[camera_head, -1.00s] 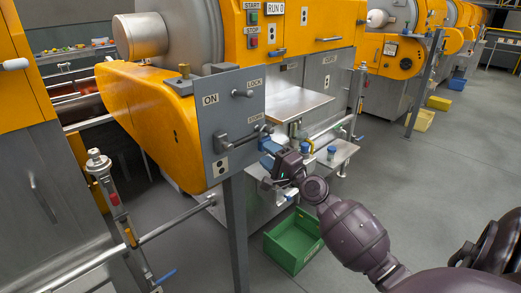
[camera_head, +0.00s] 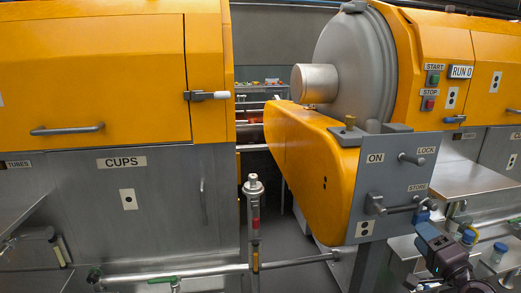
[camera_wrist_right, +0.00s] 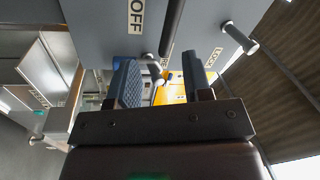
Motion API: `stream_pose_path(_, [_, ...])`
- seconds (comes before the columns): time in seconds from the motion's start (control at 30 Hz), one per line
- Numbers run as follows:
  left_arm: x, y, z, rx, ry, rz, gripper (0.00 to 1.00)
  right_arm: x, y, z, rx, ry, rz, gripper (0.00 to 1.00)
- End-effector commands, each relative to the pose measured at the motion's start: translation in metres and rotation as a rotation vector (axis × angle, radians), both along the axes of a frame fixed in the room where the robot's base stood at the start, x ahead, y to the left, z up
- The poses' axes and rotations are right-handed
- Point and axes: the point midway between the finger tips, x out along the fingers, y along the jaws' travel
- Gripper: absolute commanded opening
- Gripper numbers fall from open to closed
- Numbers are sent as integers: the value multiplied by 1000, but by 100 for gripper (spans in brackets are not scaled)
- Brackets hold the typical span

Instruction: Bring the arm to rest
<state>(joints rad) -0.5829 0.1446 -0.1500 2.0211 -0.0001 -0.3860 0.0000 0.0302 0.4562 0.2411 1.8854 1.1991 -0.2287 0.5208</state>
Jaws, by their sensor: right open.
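My right gripper (camera_head: 424,214) shows at the lower right of the head view, beside the STORE handle (camera_head: 400,208) of a grey control panel (camera_head: 375,175). In the wrist view its two fingers (camera_wrist_right: 162,75) stand apart. A metal peg (camera_wrist_right: 153,66) of the panel shows in the gap between them; I cannot tell whether they touch it. The panel's LOCK peg (camera_wrist_right: 240,38) is to the right of the fingers. Most of my right arm is below the head view. My left gripper is not in view.
The yellow arm-shaped cover (camera_head: 305,155) joins the panel. A grey cabinet marked CUPS (camera_head: 150,190) with a yellow door (camera_head: 90,80) fills the left. A metal pipe rail (camera_head: 200,270) runs low across the front. Small blue-capped cups (camera_head: 498,252) stand at the lower right.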

Motion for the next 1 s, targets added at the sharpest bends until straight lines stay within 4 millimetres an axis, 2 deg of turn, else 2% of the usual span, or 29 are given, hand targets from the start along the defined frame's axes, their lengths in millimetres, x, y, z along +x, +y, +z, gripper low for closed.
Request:
stream_pose_path(0.17, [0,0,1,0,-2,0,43,-5,29,-30,-403,54,-24,45])
stream_pose_path(0.37, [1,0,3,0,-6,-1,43,-37,63,-93,-823,164,-18,45])
stream_pose_path(0.57, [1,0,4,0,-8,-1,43,-96,100,-167,-1183,298,40,45])
stream_pose_path(0.7, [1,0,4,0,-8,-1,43,-156,131,-216,-1355,402,113,45])
stream_pose_path(0.8, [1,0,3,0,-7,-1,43,-196,149,-241,-1377,465,158,45])
stream_pose_path(0.9, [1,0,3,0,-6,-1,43,-227,163,-258,-1348,516,194,45])
stream_pose_path(1.0, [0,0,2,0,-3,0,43,-248,166,-270,-1325,558,213,45])
